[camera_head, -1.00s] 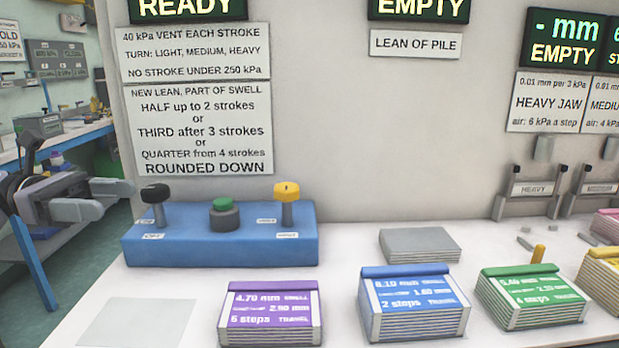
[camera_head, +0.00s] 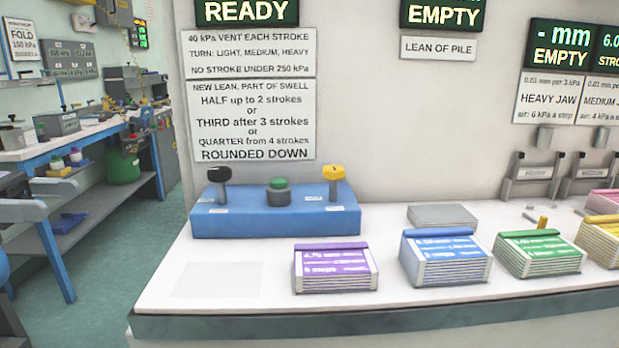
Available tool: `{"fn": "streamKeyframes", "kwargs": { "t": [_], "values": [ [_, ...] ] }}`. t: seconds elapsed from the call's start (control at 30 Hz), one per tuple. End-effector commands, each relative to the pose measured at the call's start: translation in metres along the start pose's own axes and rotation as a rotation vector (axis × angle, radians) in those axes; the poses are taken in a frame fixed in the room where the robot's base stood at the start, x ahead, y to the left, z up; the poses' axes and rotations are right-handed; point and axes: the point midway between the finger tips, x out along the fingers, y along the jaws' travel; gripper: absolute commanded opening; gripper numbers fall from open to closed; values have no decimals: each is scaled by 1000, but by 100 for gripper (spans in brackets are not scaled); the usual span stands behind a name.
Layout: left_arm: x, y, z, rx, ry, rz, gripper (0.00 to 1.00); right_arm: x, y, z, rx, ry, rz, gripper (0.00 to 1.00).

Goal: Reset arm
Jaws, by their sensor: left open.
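My left gripper (camera_head: 42,214) is at the left edge of the head view, partly cut off by the picture's edge. Its grey fingers are apart and nothing shows between them. It is left of the white table (camera_head: 160,300), clear of everything on it. My right gripper is not in view.
A blue control box (camera_head: 240,218) with a black lever, green button and yellow lever stands on the table. Purple (camera_head: 335,268), blue (camera_head: 447,258) and green (camera_head: 540,252) stacks stand along the front. A workbench (camera_head: 90,135) is at the back left. Floor shows between.

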Motion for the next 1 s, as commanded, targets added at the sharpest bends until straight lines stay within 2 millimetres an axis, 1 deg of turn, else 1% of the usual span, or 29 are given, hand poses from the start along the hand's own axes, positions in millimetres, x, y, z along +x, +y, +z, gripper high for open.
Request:
{"fn": "streamKeyframes", "kwargs": {
  "t": [0.03,0.1,0.27,0.37,0.5,0.57,0.63,0.77,0.87,1.0],
  "values": [
    [-21,-4,1,-1,20,44,70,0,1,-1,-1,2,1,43],
    [-5,4,-15,-75,-15,63,70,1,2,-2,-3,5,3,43],
    [14,17,-42,-246,-106,145,70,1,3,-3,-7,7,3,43],
    [26,24,-64,-378,-174,201,70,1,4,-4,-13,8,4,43],
    [40,30,-100,-598,-284,288,70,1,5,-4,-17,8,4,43],
    [45,31,-117,-699,-334,327,70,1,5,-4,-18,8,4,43],
    [50,31,-137,-820,-394,376,70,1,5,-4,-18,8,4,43],
    [56,26,-178,-1050,-505,468,70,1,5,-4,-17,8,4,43],
    [58,17,-211,-1234,-593,545,70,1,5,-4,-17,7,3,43],
    [59,-4,-260,-1491,-716,665,70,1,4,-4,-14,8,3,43]
  ]
}}
